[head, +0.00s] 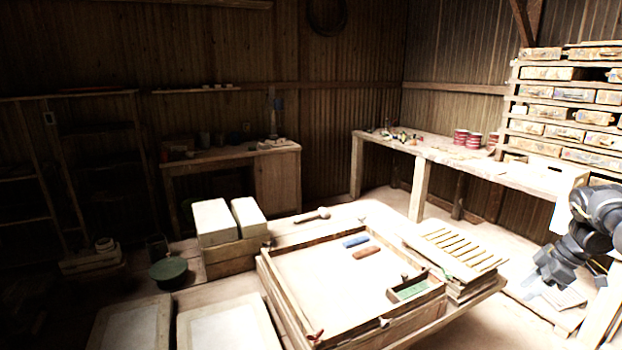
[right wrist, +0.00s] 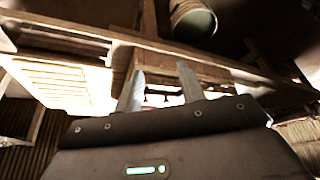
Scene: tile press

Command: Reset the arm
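My right arm comes in at the right edge of the head view. Its dark gripper (head: 534,288) hangs to the right of the slatted wooden rack (head: 455,246), clear of the worktable. In the right wrist view the two pale fingers of the gripper (right wrist: 159,90) stand apart with nothing seen between them. My left arm and gripper are not in view. A wooden-framed tray (head: 285,312) with a pale bed fills the middle of the worktable. A blue tool (head: 355,241) and a brown one (head: 366,252) lie on the bed.
A small box with a green piece (head: 411,289) sits at the tray's right corner. A mallet (head: 312,215) lies behind the tray. White blocks (head: 213,221) stand left of it. A long bench (head: 450,158) and drawer rack (head: 570,100) stand behind my right arm.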

